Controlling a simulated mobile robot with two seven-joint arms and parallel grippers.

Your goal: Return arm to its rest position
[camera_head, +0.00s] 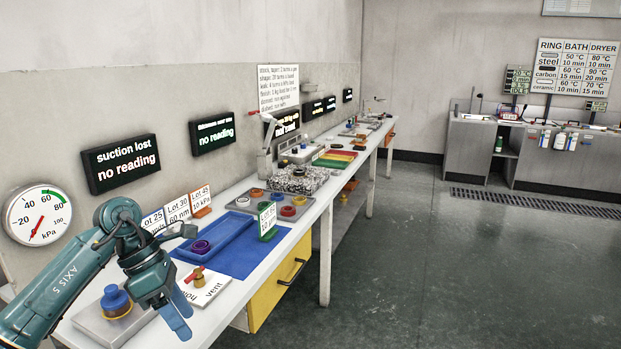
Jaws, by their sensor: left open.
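My left arm (62,290), teal and marked AXIS 5, comes in from the lower left. My left gripper (181,278) is open, with no object seen between its fingers. It hangs over the near end of the long white bench (225,320), in front of a blue tray. A blue knob on a grey plate (116,302) shows just left of and below the gripper. A white "vent" card (207,287) with a red-handled brass valve (196,277) lies just to its right. My right gripper is not in view.
A blue tray (216,247) holds a purple ring (201,247). Label cards (178,210), a green sign (267,221) and colored rings on a plate (289,211) stand beyond. A yellow drawer (281,284) is under the bench. Open floor (430,270) lies to the right.

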